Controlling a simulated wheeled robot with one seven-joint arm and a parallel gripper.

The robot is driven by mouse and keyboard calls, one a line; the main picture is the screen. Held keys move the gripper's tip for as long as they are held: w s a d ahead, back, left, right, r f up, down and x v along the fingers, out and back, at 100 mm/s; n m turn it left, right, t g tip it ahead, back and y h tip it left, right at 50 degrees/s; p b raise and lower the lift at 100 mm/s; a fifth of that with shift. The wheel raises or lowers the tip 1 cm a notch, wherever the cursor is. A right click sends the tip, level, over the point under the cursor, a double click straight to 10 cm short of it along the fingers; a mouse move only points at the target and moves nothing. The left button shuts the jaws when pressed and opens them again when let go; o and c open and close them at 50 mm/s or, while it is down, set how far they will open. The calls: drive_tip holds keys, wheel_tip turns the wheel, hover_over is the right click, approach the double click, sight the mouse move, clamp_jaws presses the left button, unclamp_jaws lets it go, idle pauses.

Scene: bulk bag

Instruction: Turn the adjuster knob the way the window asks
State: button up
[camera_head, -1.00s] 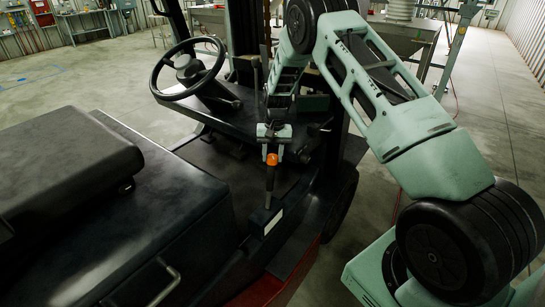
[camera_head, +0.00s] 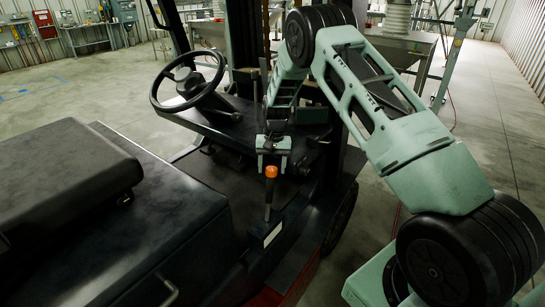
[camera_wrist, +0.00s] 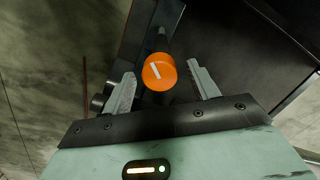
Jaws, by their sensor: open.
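The adjuster knob (camera_head: 271,171) is a round orange cap on top of a dark upright lever. In the wrist view the knob (camera_wrist: 166,82) shows a short white line on its end face, tilted with its top to the left. My gripper (camera_head: 273,153) is over the knob, pointing down at it. In the wrist view my gripper (camera_wrist: 161,69) is open, one finger on each side of the knob, with a visible gap on both sides. A small pale label or window (camera_head: 273,235) is on the dark housing at the lever's foot; its content is too small to read.
The lever stands on a forklift, beside its steering wheel (camera_head: 187,80) and dark floor. The black seat (camera_head: 60,185) and engine cover fill the left. A thin lever (camera_head: 255,85) and the mast are behind my gripper. Concrete floor is open at right.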

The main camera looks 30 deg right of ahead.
wheel_tip(320, 180, up, 17)
drive_tip(key=d+b, duration=0.2)
drive_tip(key=b, duration=0.2)
drive_tip(key=shift+w, duration=0.45)
